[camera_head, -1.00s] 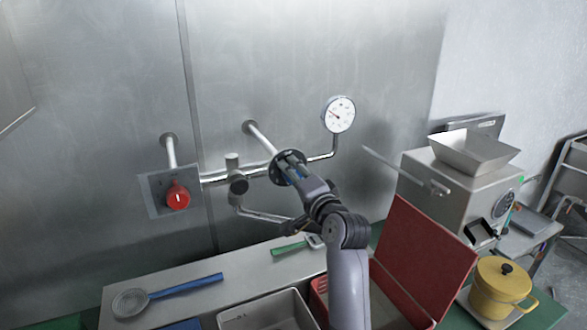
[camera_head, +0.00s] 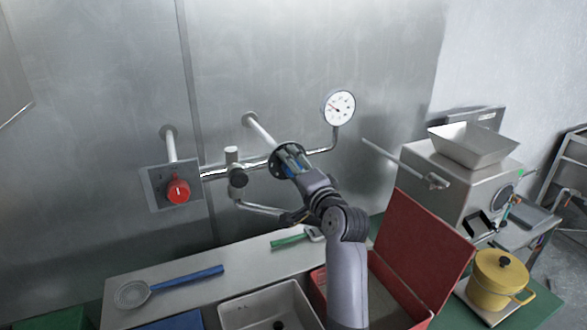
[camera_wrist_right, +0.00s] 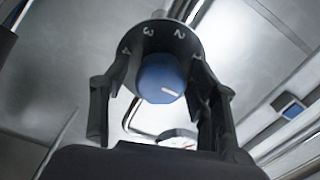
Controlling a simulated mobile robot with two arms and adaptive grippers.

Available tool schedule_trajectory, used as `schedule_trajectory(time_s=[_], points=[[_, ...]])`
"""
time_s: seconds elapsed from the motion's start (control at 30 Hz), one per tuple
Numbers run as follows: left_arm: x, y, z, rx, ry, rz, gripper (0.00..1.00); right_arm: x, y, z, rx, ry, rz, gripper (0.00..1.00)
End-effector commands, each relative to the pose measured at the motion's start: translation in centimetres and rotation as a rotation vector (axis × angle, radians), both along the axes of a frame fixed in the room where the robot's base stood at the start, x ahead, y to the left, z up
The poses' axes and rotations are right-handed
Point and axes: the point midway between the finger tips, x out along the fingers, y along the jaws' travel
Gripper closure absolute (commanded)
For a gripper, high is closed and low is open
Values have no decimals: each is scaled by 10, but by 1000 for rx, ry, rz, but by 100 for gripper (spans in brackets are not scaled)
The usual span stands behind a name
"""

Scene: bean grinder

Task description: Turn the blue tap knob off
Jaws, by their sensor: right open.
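The blue tap knob (camera_wrist_right: 162,79) sits in the middle of a dark round dial with white numbers (camera_wrist_right: 178,35) in the right wrist view. My right gripper (camera_wrist_right: 160,88) is open, with one finger on each side of the knob. I cannot tell whether the fingers touch it. My left gripper is not in view.
A red knob (camera_head: 178,191) on a grey plate and a pipe valve (camera_head: 238,180) are to the left. A pressure gauge (camera_head: 339,107) is above right. Below are a sink (camera_head: 231,313), an open red box (camera_head: 425,250), a blue-handled strainer (camera_head: 190,280) and a yellow pot (camera_head: 499,280).

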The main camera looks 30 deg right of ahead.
Motion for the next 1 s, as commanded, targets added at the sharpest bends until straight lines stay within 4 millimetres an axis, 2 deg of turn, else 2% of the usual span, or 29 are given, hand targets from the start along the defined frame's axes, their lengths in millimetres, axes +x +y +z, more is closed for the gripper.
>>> schedule_trajectory(time_s=[0.3, 0.43, 0.8, 1.0], points=[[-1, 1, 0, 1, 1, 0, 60, -1, 0, 0, -1, 0, 0, 41], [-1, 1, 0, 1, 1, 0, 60, -11, 1, -1, -1, 1, 0, 41], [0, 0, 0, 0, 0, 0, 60, -86, 5, -1, -2, 1, -1, 41], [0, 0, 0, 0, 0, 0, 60, -113, 7, -1, -1, 1, 0, 41]])
